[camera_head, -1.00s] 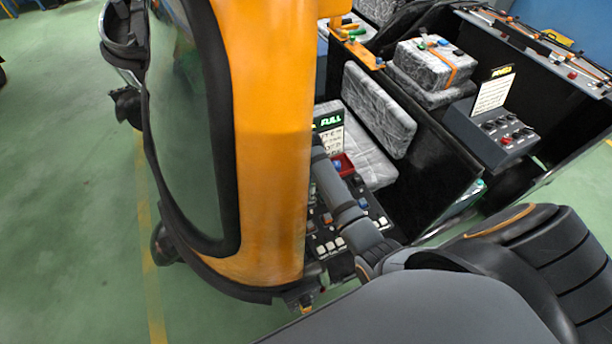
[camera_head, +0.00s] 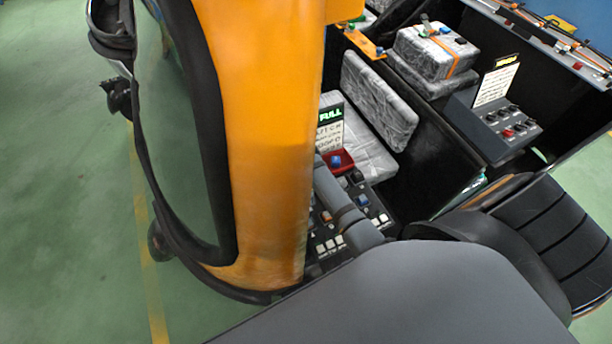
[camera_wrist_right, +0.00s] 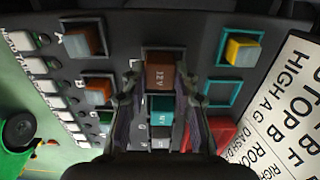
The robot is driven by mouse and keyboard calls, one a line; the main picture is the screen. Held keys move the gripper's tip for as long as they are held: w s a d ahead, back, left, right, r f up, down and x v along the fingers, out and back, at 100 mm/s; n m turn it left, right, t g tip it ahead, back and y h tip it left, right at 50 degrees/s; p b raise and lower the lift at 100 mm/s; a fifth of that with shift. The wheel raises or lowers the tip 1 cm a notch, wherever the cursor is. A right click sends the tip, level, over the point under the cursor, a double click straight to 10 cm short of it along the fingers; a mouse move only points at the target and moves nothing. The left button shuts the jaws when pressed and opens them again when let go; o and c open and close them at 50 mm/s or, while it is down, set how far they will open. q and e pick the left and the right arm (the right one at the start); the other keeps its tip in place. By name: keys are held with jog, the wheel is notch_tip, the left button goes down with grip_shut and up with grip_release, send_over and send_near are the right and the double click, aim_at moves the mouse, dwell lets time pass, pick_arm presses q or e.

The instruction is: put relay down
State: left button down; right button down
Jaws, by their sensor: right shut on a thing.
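In the right wrist view, my right gripper (camera_wrist_right: 159,86) is over a dark control panel, its two fingers closed on the sides of a brown relay (camera_wrist_right: 160,73) marked 12V. The relay is at a black-framed socket (camera_wrist_right: 164,52); I cannot tell whether it is seated. A teal block (camera_wrist_right: 160,108) shows between the fingers, nearer the wrist. A teal-framed socket (camera_wrist_right: 222,93) to the right looks empty. In the head view my right arm reaches down to the panel (camera_head: 328,241); its fingertips cannot be made out. My left gripper is not in view.
Orange-brown relays (camera_wrist_right: 84,42) sit at the left and a yellow one (camera_wrist_right: 240,48) at the upper right. A red tray (camera_wrist_right: 221,132) and a printed sign (camera_wrist_right: 290,100) are close on the right. An orange pillar (camera_head: 268,130) stands left of my arm.

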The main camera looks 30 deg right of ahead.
jog(key=c, duration=1.5)
grip_release()
jog(key=shift+w+f, duration=0.15)
jog(key=shift+o, duration=1.2)
jog(key=shift+w+d+f, duration=0.1)
jog(key=shift+d, duration=0.05)
jog(key=shift+o, duration=1.2)
jog(key=shift+w, duration=0.1)
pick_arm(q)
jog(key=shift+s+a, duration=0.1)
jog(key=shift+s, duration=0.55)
pick_arm(e)
jog(key=shift+s+r, duration=0.2)
jog(key=shift+r, duration=0.1)
pick_arm(q)
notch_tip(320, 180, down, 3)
jog(key=b, duration=0.2)
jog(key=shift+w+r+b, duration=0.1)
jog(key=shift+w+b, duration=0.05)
jog(key=shift+b, duration=0.25)
pick_arm(e)
notch_tip(320, 180, up, 12)
